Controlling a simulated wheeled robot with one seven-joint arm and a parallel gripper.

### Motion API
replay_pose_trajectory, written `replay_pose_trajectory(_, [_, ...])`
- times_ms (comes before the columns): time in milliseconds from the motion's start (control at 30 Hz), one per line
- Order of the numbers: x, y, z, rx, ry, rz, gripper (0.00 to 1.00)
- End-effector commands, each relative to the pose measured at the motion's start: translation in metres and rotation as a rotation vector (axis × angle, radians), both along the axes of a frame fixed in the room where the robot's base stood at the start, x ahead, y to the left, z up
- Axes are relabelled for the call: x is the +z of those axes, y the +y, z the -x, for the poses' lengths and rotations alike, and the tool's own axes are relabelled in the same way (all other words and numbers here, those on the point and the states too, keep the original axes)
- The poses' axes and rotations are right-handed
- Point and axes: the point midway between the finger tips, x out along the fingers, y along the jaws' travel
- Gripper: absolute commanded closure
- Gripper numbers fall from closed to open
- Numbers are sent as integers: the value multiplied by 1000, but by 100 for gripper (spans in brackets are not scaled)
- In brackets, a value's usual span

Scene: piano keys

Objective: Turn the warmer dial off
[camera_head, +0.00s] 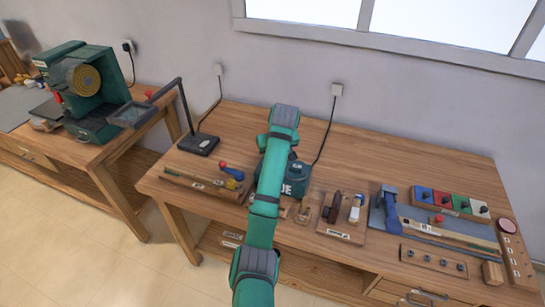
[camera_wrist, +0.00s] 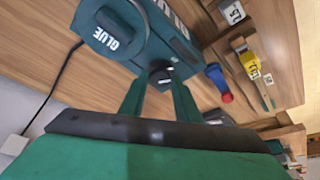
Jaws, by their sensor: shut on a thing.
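The teal glue warmer (camera_wrist: 178,38) fills the upper middle of the wrist view, with a round pot lid marked GLUE (camera_wrist: 112,32). Its small dark dial (camera_wrist: 160,76) sits on the side facing me. My gripper (camera_wrist: 160,84) has its two fingers on either side of the dial, shut on it. The dial's exact angle is hard to read. In the head view the warmer (camera_head: 301,180) stands on the workbench, partly covered by my arm. My gripper and the dial are hidden there behind my arm.
A blue-and-red tool (camera_wrist: 218,82) and a yellow item (camera_wrist: 250,64) lie near the warmer. A black-based lamp (camera_head: 198,144) stands to the left. A wooden holder (camera_head: 342,226) and colored blocks (camera_head: 450,200) are to the right. A cord runs to the wall outlet (camera_head: 337,90).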

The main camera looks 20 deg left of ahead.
Motion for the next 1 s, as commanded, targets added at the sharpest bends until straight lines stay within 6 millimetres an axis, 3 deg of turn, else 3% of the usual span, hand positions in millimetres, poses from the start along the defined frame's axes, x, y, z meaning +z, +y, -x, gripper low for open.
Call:
replay_pose_trajectory(500, [0, -3, -3, 410, 1, -1, 93])
replay_pose_trajectory(1000, [1, -3, -4, 541, 0, 0, 93])
